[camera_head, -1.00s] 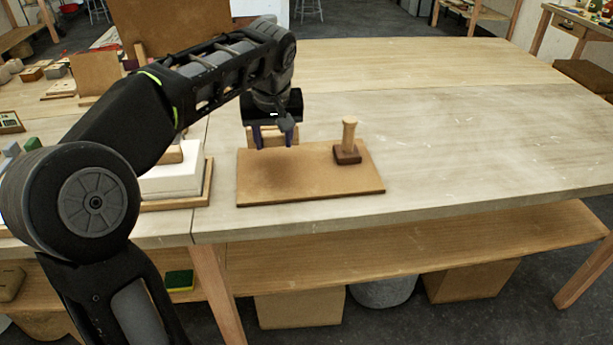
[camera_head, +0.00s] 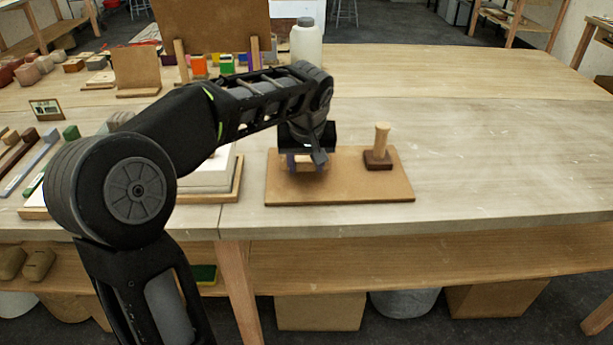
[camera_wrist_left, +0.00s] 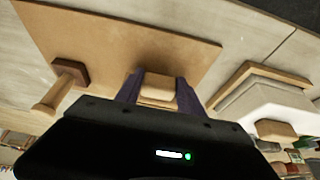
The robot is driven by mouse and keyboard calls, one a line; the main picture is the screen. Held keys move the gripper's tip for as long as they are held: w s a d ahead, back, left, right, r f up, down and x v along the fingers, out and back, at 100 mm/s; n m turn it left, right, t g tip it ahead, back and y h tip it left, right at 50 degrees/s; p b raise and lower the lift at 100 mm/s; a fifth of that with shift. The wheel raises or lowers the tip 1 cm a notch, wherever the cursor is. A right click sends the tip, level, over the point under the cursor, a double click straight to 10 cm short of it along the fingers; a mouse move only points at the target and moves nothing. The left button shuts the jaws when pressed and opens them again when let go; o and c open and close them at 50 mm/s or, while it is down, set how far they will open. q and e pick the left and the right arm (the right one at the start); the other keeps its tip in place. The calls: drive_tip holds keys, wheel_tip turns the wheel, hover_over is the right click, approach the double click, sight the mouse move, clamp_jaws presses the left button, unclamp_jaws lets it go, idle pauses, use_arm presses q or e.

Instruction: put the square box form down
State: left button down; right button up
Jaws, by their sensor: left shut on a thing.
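The square box form (camera_wrist_left: 158,88) is a light tan wooden block between the two dark fingers of my left gripper (camera_wrist_left: 157,92) in the left wrist view. In the head view my left gripper (camera_head: 305,165) is over the left part of the brown board, shut on the block (camera_head: 306,158), which is partly hidden by the gripper. I cannot tell whether the block touches the board. The brown board (camera_head: 340,190) lies flat on the table and also shows in the wrist view (camera_wrist_left: 110,40). My right gripper is not in view.
A wooden peg handle on a dark square base (camera_head: 379,150) stands on the board's right side. A white slab on a wooden base (camera_head: 212,178) lies left of the board. A white bottle (camera_head: 306,44) stands at the back. The table's right side is clear.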

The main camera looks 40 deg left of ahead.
use_arm(q)
drive_tip(key=shift+f, duration=1.75)
drive_tip(key=shift+f, duration=0.1)
drive_tip(key=c, duration=0.7)
unclamp_jaws()
drive_tip(key=v, duration=1.2)
